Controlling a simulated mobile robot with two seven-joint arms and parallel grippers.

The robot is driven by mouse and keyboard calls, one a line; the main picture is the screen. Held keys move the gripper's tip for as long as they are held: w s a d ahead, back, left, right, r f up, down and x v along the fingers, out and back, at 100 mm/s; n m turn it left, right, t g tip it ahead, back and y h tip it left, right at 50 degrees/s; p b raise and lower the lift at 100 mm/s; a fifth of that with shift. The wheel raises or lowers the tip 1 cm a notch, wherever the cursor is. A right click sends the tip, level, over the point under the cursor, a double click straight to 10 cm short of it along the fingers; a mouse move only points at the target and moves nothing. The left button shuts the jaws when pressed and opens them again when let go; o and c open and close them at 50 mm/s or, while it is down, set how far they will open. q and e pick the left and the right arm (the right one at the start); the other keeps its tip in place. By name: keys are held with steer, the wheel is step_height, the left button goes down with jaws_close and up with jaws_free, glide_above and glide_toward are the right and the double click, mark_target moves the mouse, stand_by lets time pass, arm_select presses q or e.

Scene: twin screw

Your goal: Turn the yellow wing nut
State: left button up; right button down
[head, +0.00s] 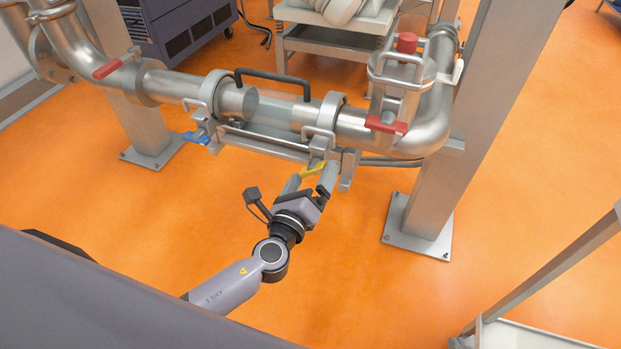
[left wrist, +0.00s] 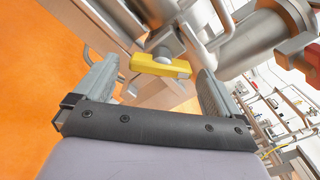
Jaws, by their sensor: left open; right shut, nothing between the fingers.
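The yellow wing nut (head: 313,169) sits on the clamp under the right end of the clear pipe section. My left gripper (head: 309,181) is open just below it, fingers pointing up towards the clamp. In the left wrist view the yellow wing nut (left wrist: 160,65) lies crosswise between the two open fingertips (left wrist: 156,68), with a visible gap on each side. It is on a grey screw end. My right gripper is not in view.
A blue wing nut (head: 197,137) is on the left clamp. Steel pipes with red handles (head: 386,125) run above and to the right. A steel post (head: 440,170) stands at the right. The orange floor below is clear.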

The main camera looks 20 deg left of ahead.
arm_select(q)
steer(key=s, duration=0.7)
steer(key=shift+a, duration=0.15)
